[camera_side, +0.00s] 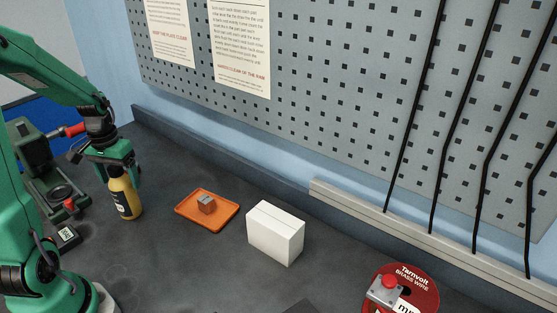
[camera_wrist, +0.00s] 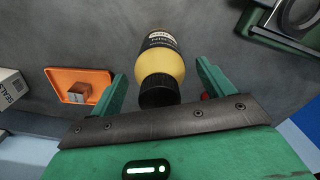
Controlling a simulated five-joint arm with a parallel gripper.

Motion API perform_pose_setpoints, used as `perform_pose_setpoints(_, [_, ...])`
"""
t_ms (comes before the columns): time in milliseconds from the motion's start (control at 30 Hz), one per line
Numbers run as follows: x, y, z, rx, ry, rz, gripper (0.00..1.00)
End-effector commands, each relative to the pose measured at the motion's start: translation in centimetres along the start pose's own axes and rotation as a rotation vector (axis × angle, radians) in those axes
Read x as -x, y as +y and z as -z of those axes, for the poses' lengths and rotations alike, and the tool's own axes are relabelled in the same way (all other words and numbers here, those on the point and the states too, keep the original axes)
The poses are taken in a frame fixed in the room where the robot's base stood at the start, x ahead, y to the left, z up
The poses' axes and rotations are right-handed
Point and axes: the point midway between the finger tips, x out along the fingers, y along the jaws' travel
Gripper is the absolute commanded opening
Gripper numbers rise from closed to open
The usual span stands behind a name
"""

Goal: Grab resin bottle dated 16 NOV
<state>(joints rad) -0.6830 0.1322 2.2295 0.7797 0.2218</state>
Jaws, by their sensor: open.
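A yellow bottle with a black cap and a dark label (camera_side: 125,204) stands upright on the dark bench at the left in the side view. In the wrist view the bottle (camera_wrist: 163,62) lies between the two green fingers, cap nearest me. The label's date is too small to read. My gripper (camera_side: 112,166) is open above the bottle, its fingers reaching down around the cap region. In the wrist view my gripper's fingers (camera_wrist: 160,85) stand apart on both sides of the bottle, with gaps visible. I cannot tell whether the lower fingers touch it.
An orange tray (camera_side: 184,213) with a small brown block (camera_side: 207,204) lies right of the bottle. Beyond it stands a white box (camera_side: 274,235). A green machine (camera_side: 40,160) is close on the left. A red wire spool (camera_side: 420,282) is at front right. Pegboard stands behind.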

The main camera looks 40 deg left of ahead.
Motion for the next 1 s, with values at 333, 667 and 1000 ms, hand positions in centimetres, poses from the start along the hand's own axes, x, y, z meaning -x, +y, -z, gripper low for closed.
perform_pose_setpoints(333, [0.03,0.00,0.00,0.000,0.000,0.000,0.61])
perform_pose_setpoints(667, [0.04,-0.01,0.00,0.000,0.000,0.000,0.00])
perform_pose_setpoints(1000, [0.21,-0.02,0.08,0.000,0.003,0.001,0.00])
